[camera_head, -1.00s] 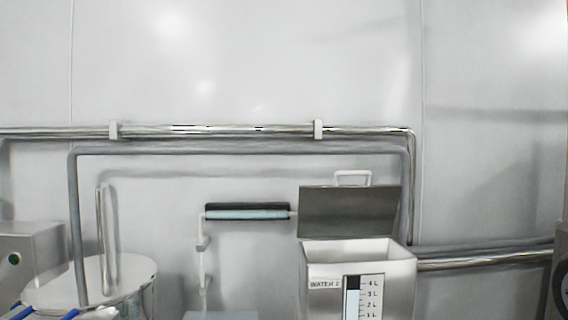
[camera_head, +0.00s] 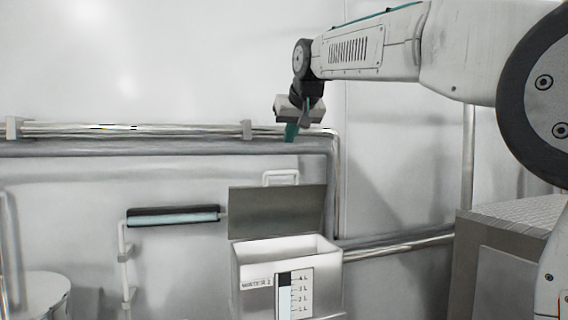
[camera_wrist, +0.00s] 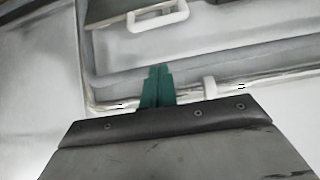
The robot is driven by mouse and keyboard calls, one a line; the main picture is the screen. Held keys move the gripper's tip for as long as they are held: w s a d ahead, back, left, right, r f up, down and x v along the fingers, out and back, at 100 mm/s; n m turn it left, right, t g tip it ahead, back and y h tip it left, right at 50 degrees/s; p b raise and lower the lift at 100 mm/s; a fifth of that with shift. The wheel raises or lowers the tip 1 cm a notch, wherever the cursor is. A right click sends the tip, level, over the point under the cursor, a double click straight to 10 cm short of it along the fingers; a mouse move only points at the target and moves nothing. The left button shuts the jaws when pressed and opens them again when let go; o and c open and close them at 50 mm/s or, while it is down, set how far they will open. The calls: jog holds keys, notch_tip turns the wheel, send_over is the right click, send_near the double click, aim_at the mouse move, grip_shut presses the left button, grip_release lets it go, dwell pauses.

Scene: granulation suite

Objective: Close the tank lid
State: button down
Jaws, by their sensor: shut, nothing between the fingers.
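The water tank (camera_head: 262,262) is a pale box with a level scale on its front, low in the middle of the head view. Its grey lid (camera_head: 278,209) stands open, tilted up at the back edge, with a white handle (camera_head: 281,177) on its top edge. My gripper (camera_head: 291,132) is above and a little behind the lid, apart from it, with its green fingers together and empty. In the wrist view the shut green fingers (camera_wrist: 157,87) point toward the wall pipes, and the lid (camera_wrist: 110,10) with its white handle (camera_wrist: 158,19) shows at the top.
Horizontal pipes (camera_head: 130,145) run along the wall behind the tank. A light blue roller-like bar (camera_head: 174,216) on a bracket is left of the tank. A round white vessel (camera_head: 45,293) is at lower left, and a grey cabinet (camera_head: 500,260) at right.

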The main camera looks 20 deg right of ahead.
jog(key=x, duration=0.9)
jog(key=shift+s+f, duration=0.25)
jog(key=shift+f, duration=0.1)
jog(key=shift+s+f, duration=0.5)
jog(key=shift+s, duration=0.1)
